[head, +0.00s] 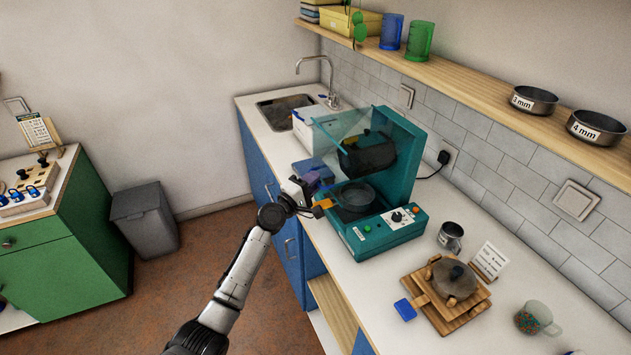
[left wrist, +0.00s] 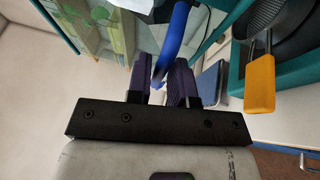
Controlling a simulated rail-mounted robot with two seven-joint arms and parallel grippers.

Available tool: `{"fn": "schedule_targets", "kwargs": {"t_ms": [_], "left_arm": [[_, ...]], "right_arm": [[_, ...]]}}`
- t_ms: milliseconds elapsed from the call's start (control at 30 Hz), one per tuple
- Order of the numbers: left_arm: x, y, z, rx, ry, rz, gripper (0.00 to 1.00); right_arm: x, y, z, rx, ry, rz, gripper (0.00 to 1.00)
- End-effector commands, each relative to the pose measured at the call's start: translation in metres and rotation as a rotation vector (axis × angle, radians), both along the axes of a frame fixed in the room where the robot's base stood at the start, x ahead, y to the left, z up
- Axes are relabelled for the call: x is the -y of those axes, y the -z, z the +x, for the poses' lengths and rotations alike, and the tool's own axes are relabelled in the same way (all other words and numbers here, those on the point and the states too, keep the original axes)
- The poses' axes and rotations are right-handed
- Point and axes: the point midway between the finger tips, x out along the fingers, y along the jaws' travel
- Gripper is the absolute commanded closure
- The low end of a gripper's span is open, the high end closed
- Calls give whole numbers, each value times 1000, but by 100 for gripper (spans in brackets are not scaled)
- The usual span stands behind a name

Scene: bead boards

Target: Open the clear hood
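The teal machine (head: 401,165) stands on the counter. Its clear hood (head: 338,128) sticks out from the upper housing toward the left, above a dark round pan (head: 352,194) with an orange handle (head: 322,204). My left gripper (head: 314,184) is at the machine's left front, just beyond the orange handle. In the left wrist view a blue bar handle (left wrist: 177,40) runs down between the dark purple fingers (left wrist: 162,82), which appear closed on it. The orange handle (left wrist: 260,82) is to the right, apart from the fingers. My right gripper is out of view.
A metal mug (head: 450,236), a wooden press (head: 450,291), a card (head: 490,260) and a cup of beads (head: 533,318) stand to the right. A sink (head: 285,110) lies behind. A shelf (head: 480,94) runs above; floor on the left is clear around a bin (head: 145,218).

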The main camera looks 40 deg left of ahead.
Motion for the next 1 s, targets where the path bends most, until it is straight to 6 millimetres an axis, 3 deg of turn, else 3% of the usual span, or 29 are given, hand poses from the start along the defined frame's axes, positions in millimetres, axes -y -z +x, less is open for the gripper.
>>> {"fn": "schedule_targets", "kwargs": {"t_ms": [467,700,1000], "left_arm": [[1,-2,10,0,0,-1,79],[1,-2,10,0,0,-1,100],[1,-2,10,0,0,-1,100]], "right_arm": [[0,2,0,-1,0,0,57],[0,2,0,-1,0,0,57],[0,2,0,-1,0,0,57]]}}
